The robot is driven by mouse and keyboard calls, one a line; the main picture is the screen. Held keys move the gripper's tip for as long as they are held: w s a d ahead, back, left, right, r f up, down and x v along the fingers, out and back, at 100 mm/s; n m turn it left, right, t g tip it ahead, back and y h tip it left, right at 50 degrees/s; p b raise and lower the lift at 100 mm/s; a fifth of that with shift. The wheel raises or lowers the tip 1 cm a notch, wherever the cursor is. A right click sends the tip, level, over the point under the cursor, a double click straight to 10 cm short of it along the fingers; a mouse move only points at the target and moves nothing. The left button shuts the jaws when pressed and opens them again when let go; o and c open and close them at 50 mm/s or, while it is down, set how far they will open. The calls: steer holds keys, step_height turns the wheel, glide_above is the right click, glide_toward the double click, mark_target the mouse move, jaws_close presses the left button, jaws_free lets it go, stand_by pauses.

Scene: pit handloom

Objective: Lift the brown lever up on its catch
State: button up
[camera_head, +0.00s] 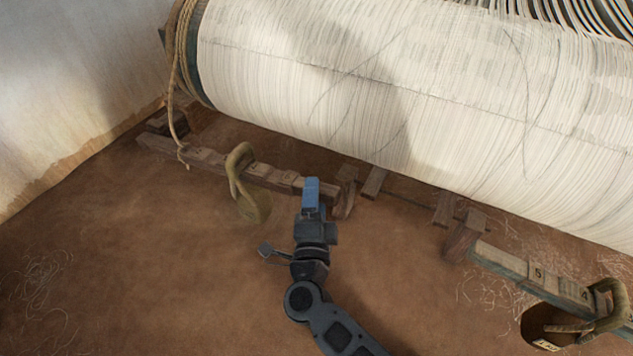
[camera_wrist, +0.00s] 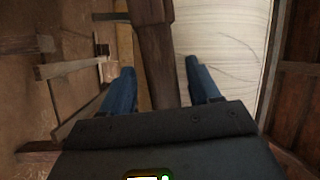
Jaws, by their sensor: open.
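The brown lever (camera_head: 215,163) is a long wooden bar low over the floor, under the big white warp roll. Its right end lies by my gripper (camera_head: 311,192), partly hidden by it. In the wrist view a dark brown wooden bar (camera_wrist: 158,60), which looks like the lever's end, runs between the two blue fingers of my gripper (camera_wrist: 162,85). The fingers are apart, one on each side of it, with visible gaps. A short wooden post (camera_head: 345,192) stands just right of my gripper; I cannot tell whether it is the catch.
The warp roll (camera_head: 400,90) is close above. A second, numbered lever (camera_head: 510,266) with another weight (camera_head: 552,325) lies at the right. The earth floor in front at left is clear.

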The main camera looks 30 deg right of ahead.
steer(key=shift+x, duration=2.05)
steer(key=shift+c, duration=0.2)
jaws_close()
